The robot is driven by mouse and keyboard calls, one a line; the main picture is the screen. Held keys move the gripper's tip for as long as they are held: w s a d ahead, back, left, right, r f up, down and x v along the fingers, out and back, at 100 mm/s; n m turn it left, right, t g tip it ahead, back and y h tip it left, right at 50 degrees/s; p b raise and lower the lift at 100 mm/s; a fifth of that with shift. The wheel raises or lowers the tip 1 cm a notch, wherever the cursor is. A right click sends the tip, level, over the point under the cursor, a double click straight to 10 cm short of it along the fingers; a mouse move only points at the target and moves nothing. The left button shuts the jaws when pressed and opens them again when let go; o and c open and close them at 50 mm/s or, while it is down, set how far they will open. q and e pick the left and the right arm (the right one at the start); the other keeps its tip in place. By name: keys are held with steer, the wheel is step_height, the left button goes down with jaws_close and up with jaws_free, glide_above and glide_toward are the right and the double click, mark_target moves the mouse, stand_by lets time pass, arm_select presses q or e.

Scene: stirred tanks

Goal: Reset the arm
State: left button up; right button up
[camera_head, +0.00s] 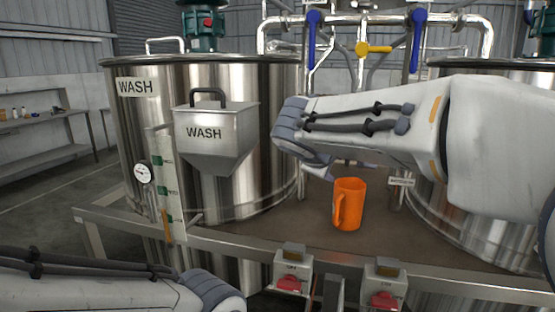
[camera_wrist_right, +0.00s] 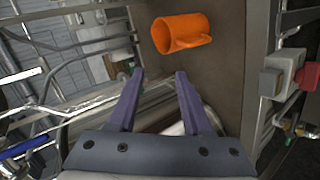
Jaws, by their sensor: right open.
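My right arm reaches in from the right in the head view, across the front of the tanks. Its gripper (camera_wrist_right: 158,88) shows in the right wrist view with two purple fingers apart and nothing between them. In the head view the fingers are mostly hidden by the wrist. An orange mug (camera_head: 348,204) stands upright on the brown platform, below the right wrist. It also shows in the right wrist view (camera_wrist_right: 181,33), beyond the fingertips and not touching them. My left arm lies low at the left of the head view; its gripper is not visible.
A steel wash tank (camera_head: 270,130) with a hopper (camera_head: 212,140) stands at the left; another tank (camera_head: 430,215) is partly behind my right arm. Pipes with blue valve handles (camera_head: 313,40) and a yellow one (camera_head: 373,48) run behind. Switch boxes (camera_head: 292,268) line the platform's front edge.

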steer(key=s+a+f+m+g+y, duration=0.1)
steer(key=s+a+f+g+y, duration=0.1)
steer(key=s+f, duration=0.5)
steer(key=s+a+f+m+g+y+p, duration=0.1)
steer(key=s+f+g, duration=0.4)
steer(key=s, duration=0.9)
steer(key=s+a+f+m+g+y+p, duration=0.1)
steer(key=s+a+f+g+y, duration=0.2)
steer(key=s+f, duration=0.7)
steer(key=shift+s+a+f, duration=0.2)
steer(key=shift+s+a, duration=0.4)
steer(key=shift+s, duration=0.1)
